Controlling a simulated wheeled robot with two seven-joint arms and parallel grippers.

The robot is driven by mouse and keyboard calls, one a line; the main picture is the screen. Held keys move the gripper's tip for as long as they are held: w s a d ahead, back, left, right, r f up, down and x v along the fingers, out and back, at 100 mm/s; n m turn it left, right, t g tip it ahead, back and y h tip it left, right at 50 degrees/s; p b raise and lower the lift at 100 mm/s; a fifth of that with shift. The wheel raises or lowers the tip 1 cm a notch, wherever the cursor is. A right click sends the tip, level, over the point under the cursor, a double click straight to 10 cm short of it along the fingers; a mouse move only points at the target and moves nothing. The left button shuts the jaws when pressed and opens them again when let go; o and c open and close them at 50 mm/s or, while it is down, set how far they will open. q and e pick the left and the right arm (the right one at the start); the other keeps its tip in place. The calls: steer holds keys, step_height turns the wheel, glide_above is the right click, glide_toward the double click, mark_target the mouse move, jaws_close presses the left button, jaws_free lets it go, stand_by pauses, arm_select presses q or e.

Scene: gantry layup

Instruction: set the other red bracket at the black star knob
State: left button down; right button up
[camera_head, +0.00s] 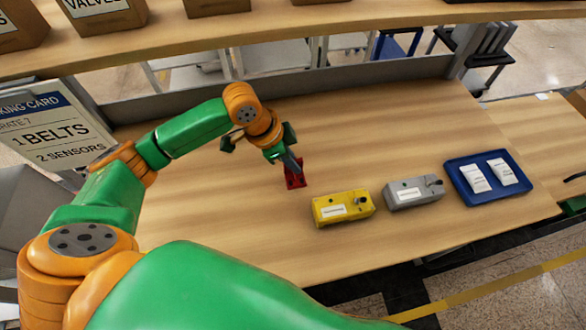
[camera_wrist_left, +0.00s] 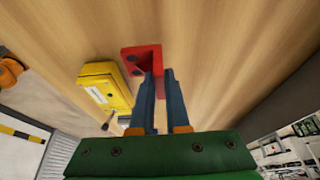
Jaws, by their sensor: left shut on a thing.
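A red bracket (camera_head: 295,181) is at the middle of the table, left of the yellow box; it also shows in the left wrist view (camera_wrist_left: 137,60). My left gripper (camera_head: 296,164) is shut on it, with the two blue-grey fingers close together at its near side in the left wrist view (camera_wrist_left: 159,76). I cannot tell whether the bracket touches the table. A yellow box (camera_head: 341,207) with a white label has a dark knob (camera_head: 361,201) on top. A grey box (camera_head: 413,192) has a similar dark knob (camera_head: 431,180). The knobs' shapes are too small to tell. No second red bracket shows.
A blue tray (camera_head: 455,180) with two white packets (camera_head: 474,178) lies right of the grey box. A shelf (camera_head: 300,22) with brown boxes spans the back. A sign card (camera_head: 48,125) stands at the left. Wood left of the bracket is clear. Green and dark parts show at the right edge.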

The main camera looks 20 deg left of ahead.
arm_select(q)
steer(key=shift+w+a+f, duration=0.1)
steer(key=shift+w+f, duration=0.1)
steer(key=shift+f, duration=1.55)
steer(key=shift+f, duration=0.1)
steer(key=c, duration=0.9)
jaws_free()
